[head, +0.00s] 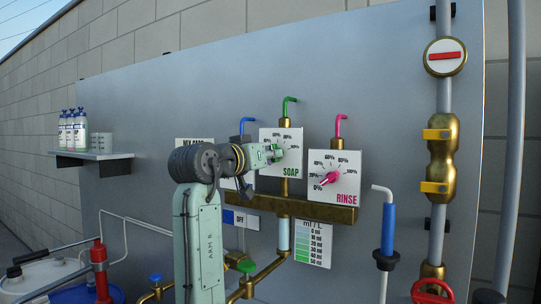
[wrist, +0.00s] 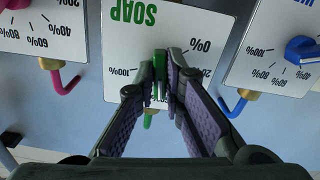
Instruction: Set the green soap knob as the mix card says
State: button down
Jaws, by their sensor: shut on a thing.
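The green soap knob (wrist: 161,82) sits on the white SOAP dial plate (head: 291,138), which appears upside down in the wrist view (wrist: 190,20). My gripper (head: 272,154) is at the plate, its two fingers shut on the knob from both sides. In the wrist view the knob's grip lies roughly upright in the picture; the fingers hide part of the scale, and I cannot tell which mark the knob points to. The marks 0%, 20% and 100% show there. The mix card (head: 193,142) is mostly hidden behind my arm; its values are unreadable.
The RINSE dial (head: 345,163) with its pink knob (head: 331,177) is close on the right. A blue knob (wrist: 303,49) shows on the dial at the wrist view's right edge. A brass manifold (head: 310,211) runs below. A ml/L chart (head: 313,246) hangs under it.

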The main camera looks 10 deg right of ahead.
jog(key=shift+r, duration=0.15)
jog(key=c, duration=1.7)
grip_release()
jog(key=shift+w+d, duration=0.1)
jog(key=v, duration=1.2)
